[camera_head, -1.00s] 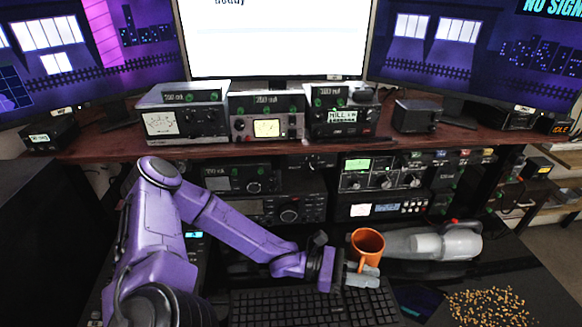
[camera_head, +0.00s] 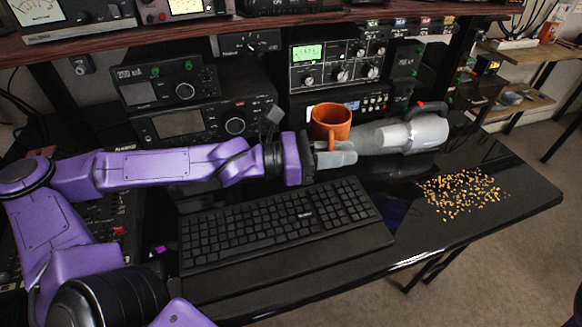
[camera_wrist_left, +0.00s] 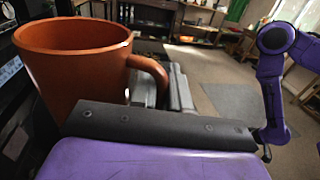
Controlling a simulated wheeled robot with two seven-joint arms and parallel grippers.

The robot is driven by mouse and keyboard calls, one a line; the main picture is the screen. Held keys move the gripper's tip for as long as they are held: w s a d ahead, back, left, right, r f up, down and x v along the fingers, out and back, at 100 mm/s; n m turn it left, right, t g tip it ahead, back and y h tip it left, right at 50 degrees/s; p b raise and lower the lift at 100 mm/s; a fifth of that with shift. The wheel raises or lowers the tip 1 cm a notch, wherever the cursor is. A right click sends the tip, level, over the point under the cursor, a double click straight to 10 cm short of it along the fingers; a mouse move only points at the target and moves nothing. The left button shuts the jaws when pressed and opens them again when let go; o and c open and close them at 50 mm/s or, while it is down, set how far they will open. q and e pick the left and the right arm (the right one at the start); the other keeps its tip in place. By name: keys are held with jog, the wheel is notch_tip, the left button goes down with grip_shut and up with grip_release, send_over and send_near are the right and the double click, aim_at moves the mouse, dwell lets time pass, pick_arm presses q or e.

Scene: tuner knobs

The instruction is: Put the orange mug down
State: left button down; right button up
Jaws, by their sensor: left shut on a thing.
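The orange mug (camera_head: 330,119) is upright at the end of my left arm in the head view. My left gripper (camera_head: 335,158) is shut on it, with the grey fingers at the handle side. The exact grip is partly hidden. The mug (camera_wrist_left: 75,70) fills the left of the left wrist view, open top up, with its handle toward the right. The mug appears above the black desk (camera_head: 440,238), behind the keyboard; I cannot tell its height. My right gripper does not show clearly; a purple arm of mine stands at the right of the wrist view.
A grey handheld vacuum (camera_head: 405,133) lies just right of the mug. A black keyboard (camera_head: 285,222) is in front. Scattered tan bits (camera_head: 462,192) cover part of the right desk. Radio units (camera_head: 340,65) stand behind. Bare desk shows around the bits.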

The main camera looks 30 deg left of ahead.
pick_arm(q)
jog(key=a+f+p, duration=0.2)
jog(key=a+f, duration=0.1)
jog(key=a, duration=0.1)
jog(key=a+f+p, duration=0.1)
jog(key=a+f, duration=0.2)
jog(key=a, duration=0.1)
jog(key=a+f+p, duration=0.2)
jog(key=a+f, duration=0.2)
jog(key=shift+s+a+p, duration=0.2)
jog(key=shift+a+p, duration=0.1)
jog(key=shift+a, duration=0.1)
jog(key=shift+d+f+b, duration=0.1)
jog(key=shift+f+b, duration=0.65)
jog(key=shift+f, duration=0.5)
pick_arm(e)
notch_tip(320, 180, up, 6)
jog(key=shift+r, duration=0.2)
